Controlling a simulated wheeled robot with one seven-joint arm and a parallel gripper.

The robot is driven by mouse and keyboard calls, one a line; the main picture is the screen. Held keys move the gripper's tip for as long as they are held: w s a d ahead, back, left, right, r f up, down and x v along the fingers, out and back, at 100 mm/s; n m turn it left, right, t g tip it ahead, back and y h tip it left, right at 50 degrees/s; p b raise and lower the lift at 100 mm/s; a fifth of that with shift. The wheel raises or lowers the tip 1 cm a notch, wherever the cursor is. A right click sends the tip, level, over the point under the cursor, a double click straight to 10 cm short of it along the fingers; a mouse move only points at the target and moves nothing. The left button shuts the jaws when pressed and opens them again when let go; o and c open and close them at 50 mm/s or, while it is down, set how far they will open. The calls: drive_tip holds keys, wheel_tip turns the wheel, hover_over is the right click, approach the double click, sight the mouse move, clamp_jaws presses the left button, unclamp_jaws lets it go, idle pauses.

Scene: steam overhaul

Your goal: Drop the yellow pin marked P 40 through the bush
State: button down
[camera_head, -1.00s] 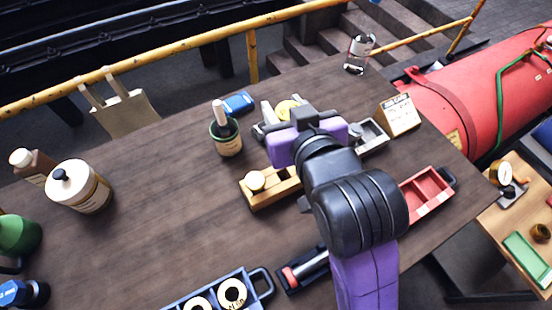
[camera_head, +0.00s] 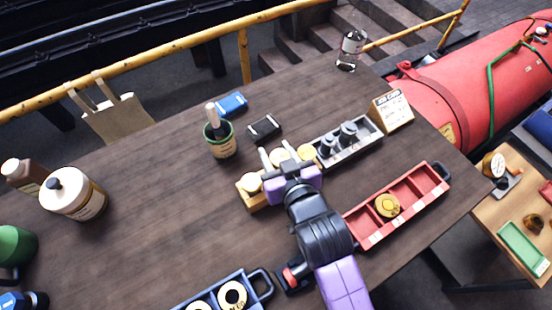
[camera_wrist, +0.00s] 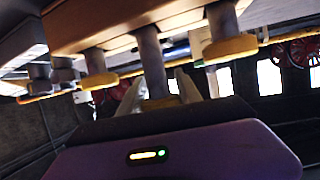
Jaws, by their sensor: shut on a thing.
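My gripper (camera_head: 274,161) is shut on a pin, low over the wooden rack (camera_head: 244,194). The pin has a yellow head (camera_head: 281,157). In the wrist view its grey shaft (camera_wrist: 152,62) runs between my fingers and overlaps the rack (camera_wrist: 120,26); I cannot tell whether it touches the rack. Two other yellow-headed pins flank it in the wrist view, one on the left (camera_wrist: 100,80) and one on the right (camera_wrist: 230,47). No P 40 mark is readable. A round yellow piece (camera_head: 388,205) lies in the red tray (camera_head: 433,171); I cannot tell if it is the bush.
A grey tray (camera_head: 372,143) with dark cylindrical parts stands close right of the rack. A black box (camera_head: 264,129), a green pot (camera_head: 221,147) and a job card (camera_head: 392,111) stand nearby. A blue tray (camera_head: 259,276) holds pale rings. The table's left middle is clear.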

drive_tip(key=shift+f, duration=1.85)
drive_tip(key=shift+f, duration=0.1)
drive_tip(key=c, duration=1.1)
unclamp_jaws()
drive_tip(key=shift+f, duration=0.1)
drive_tip(key=shift+r, duration=0.25)
drive_tip(key=b+v, duration=0.1)
drive_tip(key=v, duration=1.1)
